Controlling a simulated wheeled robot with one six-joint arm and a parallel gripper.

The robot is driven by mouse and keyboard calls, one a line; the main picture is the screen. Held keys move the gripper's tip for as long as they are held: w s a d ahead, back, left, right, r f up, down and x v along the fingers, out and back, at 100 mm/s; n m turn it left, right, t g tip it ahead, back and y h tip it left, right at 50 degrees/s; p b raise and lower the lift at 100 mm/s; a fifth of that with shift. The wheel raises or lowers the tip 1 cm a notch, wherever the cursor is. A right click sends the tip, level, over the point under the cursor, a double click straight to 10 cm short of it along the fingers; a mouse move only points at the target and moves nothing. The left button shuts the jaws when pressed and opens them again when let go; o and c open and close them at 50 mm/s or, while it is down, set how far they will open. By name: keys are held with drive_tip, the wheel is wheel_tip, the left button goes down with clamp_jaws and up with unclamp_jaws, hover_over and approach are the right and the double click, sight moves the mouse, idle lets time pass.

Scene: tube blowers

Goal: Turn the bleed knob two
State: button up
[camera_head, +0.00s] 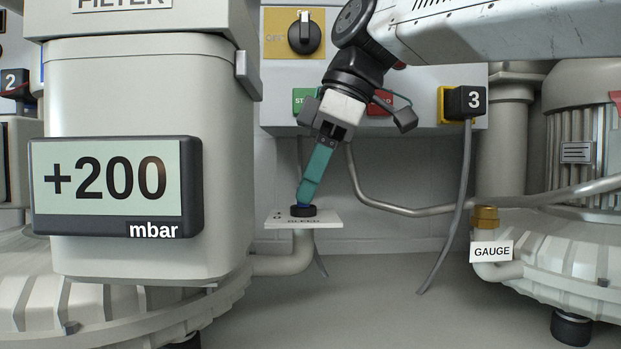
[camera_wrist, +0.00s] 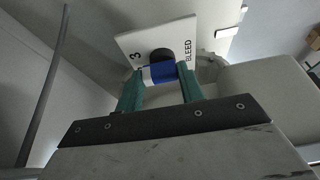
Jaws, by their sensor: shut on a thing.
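The bleed knob (camera_head: 303,212) is a black disc with a blue part on top, on a small white plate (camera_head: 330,220) marked BLEED, on a pale pipe. In the wrist view, the blue part with a white patch (camera_wrist: 160,71) is between my green fingertips. The black disc (camera_wrist: 162,54) shows beyond it. A digit that looks like a 3 stands on the plate (camera_wrist: 182,32) next to the knob; it is small and hard to read. My gripper (camera_head: 304,198) comes down at a slant and is shut on the knob.
A large filter housing (camera_head: 150,75) stands left of the knob, with a display (camera_head: 110,190) reading +200 mbar. Plugs numbered 2 (camera_head: 12,83) and 3 (camera_head: 470,102) hang at the sides. A GAUGE tag (camera_head: 492,251) is at right. The floor (camera_head: 360,300) is clear.

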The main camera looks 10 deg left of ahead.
drive_tip(key=m+t, duration=0.1)
drive_tip(key=m, duration=0.3)
drive_tip(key=shift+s+d+t, duration=0.1)
drive_tip(key=shift+s+t, duration=0.1)
drive_tip(key=shift+t, duration=0.2)
drive_tip(key=o, duration=1)
drive_tip(key=shift+r, duration=0.1)
drive_tip(key=v, duration=0.7)
drive_tip(key=shift+r, duration=0.3)
drive_tip(key=shift+d, duration=0.15)
